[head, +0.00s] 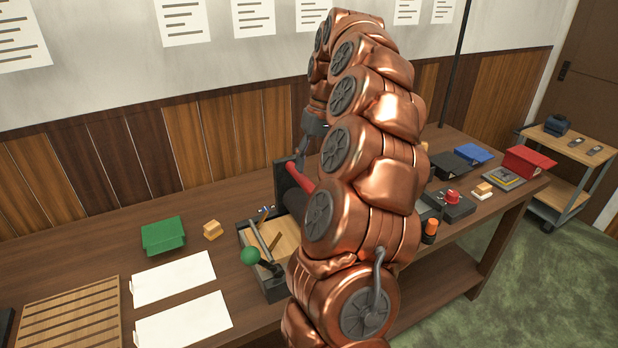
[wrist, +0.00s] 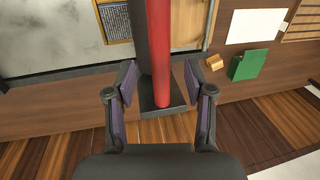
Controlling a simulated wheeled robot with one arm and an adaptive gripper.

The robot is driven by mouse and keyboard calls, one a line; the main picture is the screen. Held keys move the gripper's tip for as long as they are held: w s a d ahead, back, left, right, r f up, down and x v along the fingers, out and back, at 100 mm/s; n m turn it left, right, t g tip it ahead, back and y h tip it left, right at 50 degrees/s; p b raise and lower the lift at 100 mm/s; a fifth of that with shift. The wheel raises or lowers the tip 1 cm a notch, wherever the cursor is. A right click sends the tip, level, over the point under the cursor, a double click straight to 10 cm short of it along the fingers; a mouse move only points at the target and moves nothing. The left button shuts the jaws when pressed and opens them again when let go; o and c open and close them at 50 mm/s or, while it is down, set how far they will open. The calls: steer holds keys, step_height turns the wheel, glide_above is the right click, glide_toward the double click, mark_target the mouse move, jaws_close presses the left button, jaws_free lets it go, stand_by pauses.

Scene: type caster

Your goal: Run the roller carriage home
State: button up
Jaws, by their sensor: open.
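The roller carriage shows as a red roller (head: 298,180) beside a dark upright plate (head: 284,182) at the middle of the bench, partly hidden behind my arm. In the wrist view the long red roller (wrist: 170,40) and a dark bar (wrist: 140,40) beside it run away from the camera. My gripper (wrist: 164,92) is open, its two fingers apart on either side of the roller and bar in the picture. I cannot tell whether they touch. A bed with a light wood block (head: 285,240) lies in front of the roller. A green ball knob (head: 250,256) stands at its near corner.
Left of the bed are a green box (head: 163,236), a small wooden block (head: 212,230), white sheets (head: 173,278) and a slatted rack (head: 72,315). Right of my arm stand a dark box with a red knob (head: 453,197) and an orange-topped bottle (head: 430,231). The wall is close behind.

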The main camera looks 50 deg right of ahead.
mark_target(308, 180)
steer(key=shift+w+a+f+p, duration=0.1)
steer(key=shift+a+f+p, duration=0.1)
steer(key=shift+f, duration=0.65)
steer(key=shift+a+f+p, duration=0.1)
steer(key=shift+f+p, duration=0.15)
steer(key=shift+f, duration=0.55)
steer(key=shift+w+a+f+p, duration=0.1)
steer(key=shift+a+f+p, duration=0.1)
steer(key=shift+f, duration=0.65)
steer(key=shift+c, duration=0.2)
jaws_close()
